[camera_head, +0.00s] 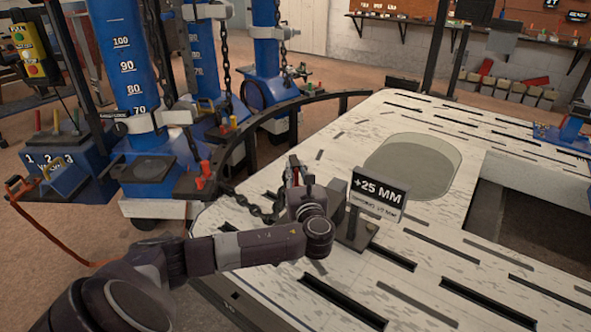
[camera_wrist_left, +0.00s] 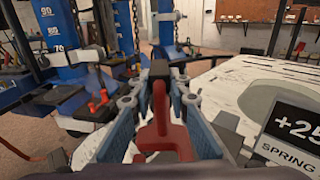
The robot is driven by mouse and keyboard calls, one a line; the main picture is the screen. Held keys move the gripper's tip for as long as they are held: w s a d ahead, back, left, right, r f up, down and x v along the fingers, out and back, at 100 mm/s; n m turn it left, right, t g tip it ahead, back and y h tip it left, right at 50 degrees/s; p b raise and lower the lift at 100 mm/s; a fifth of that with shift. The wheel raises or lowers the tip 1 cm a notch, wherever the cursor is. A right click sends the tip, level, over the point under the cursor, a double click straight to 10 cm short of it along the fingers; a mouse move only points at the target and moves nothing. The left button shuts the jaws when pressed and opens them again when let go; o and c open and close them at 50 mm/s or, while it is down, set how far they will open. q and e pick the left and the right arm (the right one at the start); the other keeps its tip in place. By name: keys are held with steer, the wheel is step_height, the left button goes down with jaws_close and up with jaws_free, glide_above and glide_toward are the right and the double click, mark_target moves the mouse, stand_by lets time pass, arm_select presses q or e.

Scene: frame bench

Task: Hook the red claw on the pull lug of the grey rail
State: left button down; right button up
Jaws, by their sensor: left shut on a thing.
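The red claw (camera_wrist_left: 163,137) stands between the two blue-padded fingers of my left gripper (camera_wrist_left: 160,100) in the left wrist view. My left gripper (camera_head: 298,172) is shut on it. In the head view the gripper is above the near left part of the pale bench, left of the +25 MM sign, and mostly hides the claw. A dark chain (camera_head: 262,208) hangs beside the gripper. A dark block shows at the claw's top in the wrist view; I cannot tell what it belongs to. I cannot make out the grey rail or its pull lug. My right gripper is not in view.
The +25 MM sign (camera_head: 379,193) stands on the pale slotted bench (camera_head: 300,247) close to the right of my gripper. Blue measuring columns (camera_head: 127,65) with chains stand at the back left. A curved dark rail (camera_head: 325,97) runs along the bench's far left side.

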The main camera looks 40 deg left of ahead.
arm_select(q)
steer(key=shift+r+p, duration=0.25)
steer(key=shift+p, duration=0.3)
steer(key=shift+f, duration=0.3)
steer(key=shift+f+b, duration=0.75)
steer(key=shift+f, duration=0.45)
steer(key=shift+f+b, duration=0.8)
steer(key=shift+f, duration=0.95)
steer(key=shift+f+b, duration=0.6)
steer(key=shift+f, duration=0.65)
steer(key=shift+f+b, duration=0.35)
steer(key=shift+f, duration=0.45)
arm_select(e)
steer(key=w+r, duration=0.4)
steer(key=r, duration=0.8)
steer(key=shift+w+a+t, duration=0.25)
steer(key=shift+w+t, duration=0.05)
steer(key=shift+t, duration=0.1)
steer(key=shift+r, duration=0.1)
